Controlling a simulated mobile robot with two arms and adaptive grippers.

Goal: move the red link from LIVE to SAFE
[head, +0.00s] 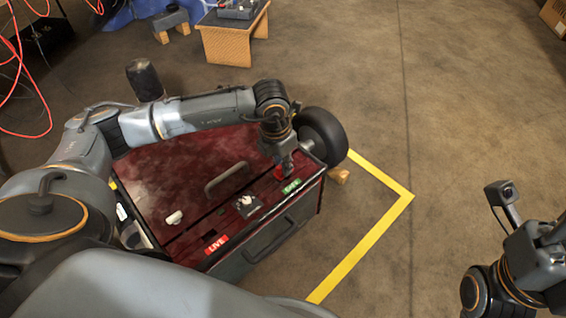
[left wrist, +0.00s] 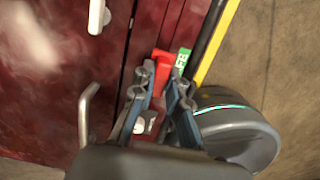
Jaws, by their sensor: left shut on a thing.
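The red link (head: 280,173) is at the far right end of the red chest's top, beside the green SAFE label (head: 291,187). My left gripper (head: 284,162) points down over it and is shut on it. In the left wrist view the red link (left wrist: 161,60) shows between and just past the fingertips, close to the green label (left wrist: 183,60). I cannot tell whether the link is seated or held just above the surface. The red LIVE label (head: 215,244) is at the near end of the same strip.
The chest has a handle (head: 227,176), a small dark block (head: 247,205) between the labels and a white piece (head: 174,217). A black wheel (head: 322,137) stands at its far right corner. Yellow tape (head: 362,236) marks the floor; the floor to the right is mostly clear.

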